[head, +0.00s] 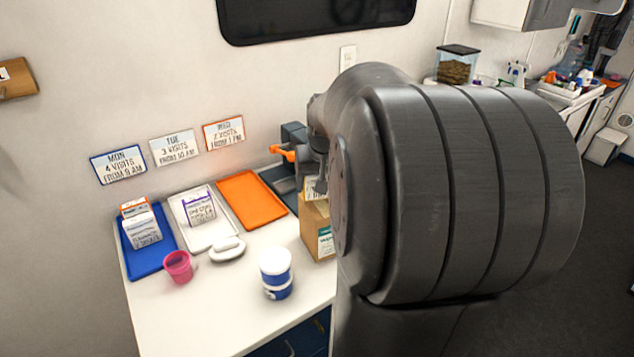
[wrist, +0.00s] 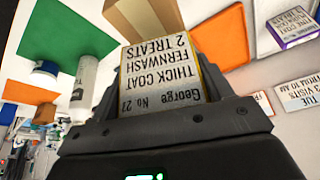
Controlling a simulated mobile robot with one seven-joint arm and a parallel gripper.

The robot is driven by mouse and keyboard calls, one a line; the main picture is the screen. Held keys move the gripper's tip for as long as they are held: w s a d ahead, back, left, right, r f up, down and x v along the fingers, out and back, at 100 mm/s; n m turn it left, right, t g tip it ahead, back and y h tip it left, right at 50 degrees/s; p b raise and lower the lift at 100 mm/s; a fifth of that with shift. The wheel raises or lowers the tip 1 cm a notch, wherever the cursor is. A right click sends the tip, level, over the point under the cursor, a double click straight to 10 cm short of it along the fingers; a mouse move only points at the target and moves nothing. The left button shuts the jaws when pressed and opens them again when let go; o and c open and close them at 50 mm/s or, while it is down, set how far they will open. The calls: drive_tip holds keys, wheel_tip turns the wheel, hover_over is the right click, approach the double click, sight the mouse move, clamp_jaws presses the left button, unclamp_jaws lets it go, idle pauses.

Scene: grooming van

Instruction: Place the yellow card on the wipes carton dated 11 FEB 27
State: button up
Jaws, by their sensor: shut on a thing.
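My gripper (wrist: 160,100) is shut on a card (wrist: 160,75) with a yellow edge. The card's white face reads upside down "George No 27, THICK COAT, FERNWASH, 2 TREATS". In the head view my gripper (head: 318,185) is partly hidden by my arm and sits just above a brown cardboard carton (head: 312,225) with a green and white label. The brown carton also shows in the wrist view (wrist: 148,18), beyond the card. I cannot read a date on it, nor tell whether the card touches it. No 11 FEB 27 date is legible in either view.
A blue tray (head: 142,262), a white tray (head: 213,233) and an orange tray (head: 252,200) line the wall. A pink cup (head: 178,266), a white dish (head: 228,250) and a blue-and-white tub (head: 276,272) stand in front. My arm hides the counter's right side.

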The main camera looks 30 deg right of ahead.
drive_tip(key=shift+f, duration=0.75)
drive_tip(key=shift+f, duration=0.15)
drive_tip(key=o, duration=1)
drive_tip(key=shift+c, duration=0.2)
drive_tip(key=v, duration=1.2)
drive_tip(key=s+a+f+n+y, duration=0.1)
drive_tip(key=s+a+f+n, duration=0.1)
drive_tip(key=s+a, duration=0.5)
drive_tip(key=s+a+f+n+t, duration=0.1)
drive_tip(key=s+a+f, duration=0.4)
drive_tip(key=a, duration=0.9)
drive_tip(key=shift+s+f+n+t+y, duration=0.2)
drive_tip(key=shift+s+n+t+y, duration=0.15)
drive_tip(key=shift+s+n, duration=0.5)
